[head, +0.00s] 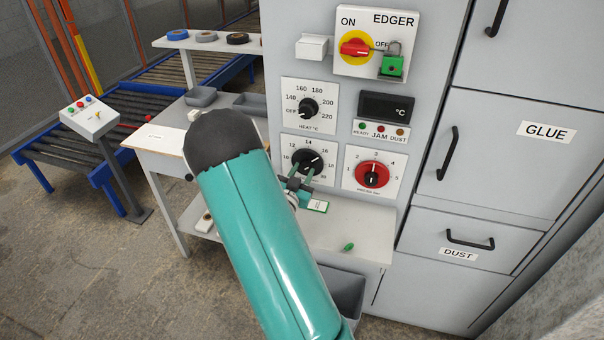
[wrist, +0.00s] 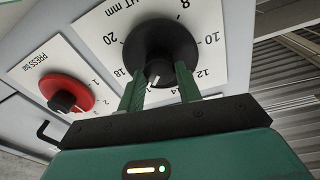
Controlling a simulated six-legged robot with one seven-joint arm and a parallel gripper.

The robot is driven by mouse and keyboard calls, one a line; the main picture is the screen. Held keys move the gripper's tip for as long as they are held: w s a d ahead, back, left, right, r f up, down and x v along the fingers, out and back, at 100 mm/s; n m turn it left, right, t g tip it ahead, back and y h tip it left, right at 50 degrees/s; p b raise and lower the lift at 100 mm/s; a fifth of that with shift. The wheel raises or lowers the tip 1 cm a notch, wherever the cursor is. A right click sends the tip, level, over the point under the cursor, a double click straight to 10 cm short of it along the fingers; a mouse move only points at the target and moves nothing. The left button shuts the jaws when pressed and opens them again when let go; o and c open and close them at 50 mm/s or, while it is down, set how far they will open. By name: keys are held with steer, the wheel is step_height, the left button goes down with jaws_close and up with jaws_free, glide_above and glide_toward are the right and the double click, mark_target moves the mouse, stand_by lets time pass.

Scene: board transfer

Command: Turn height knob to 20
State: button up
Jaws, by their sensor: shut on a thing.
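The height knob (head: 307,161) is a black round knob on a white dial plate of the grey edger panel. In the wrist view the height knob (wrist: 160,52) shows upside down, with its white pointer mark between the two fingers. The mark points to around 15 or 16, and a finger hides part of the scale there. The 20 on the dial (wrist: 115,40) lies further round, left of the knob in that view.
The red pressure knob (head: 372,174) is right of the height dial; the heat knob (head: 309,108) is above it. A red switch (head: 355,48) with a green padlock (head: 392,67) is higher up. A grey shelf (head: 345,225) with a small green piece (head: 348,247) is below.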

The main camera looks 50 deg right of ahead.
steer(key=m, duration=0.5)
steer(key=shift+s+g, duration=0.1)
steer(key=shift+g, duration=0.2)
steer(key=m, duration=0.4)
steer(key=shift+m+y, duration=0.3)
steer(key=shift+y, duration=0.1)
steer(key=m, duration=0.4)
steer(key=shift+m+y, duration=0.4)
steer(key=shift+m, duration=1.6)
steer(key=shift+r, duration=0.1)
steer(key=o, duration=1)
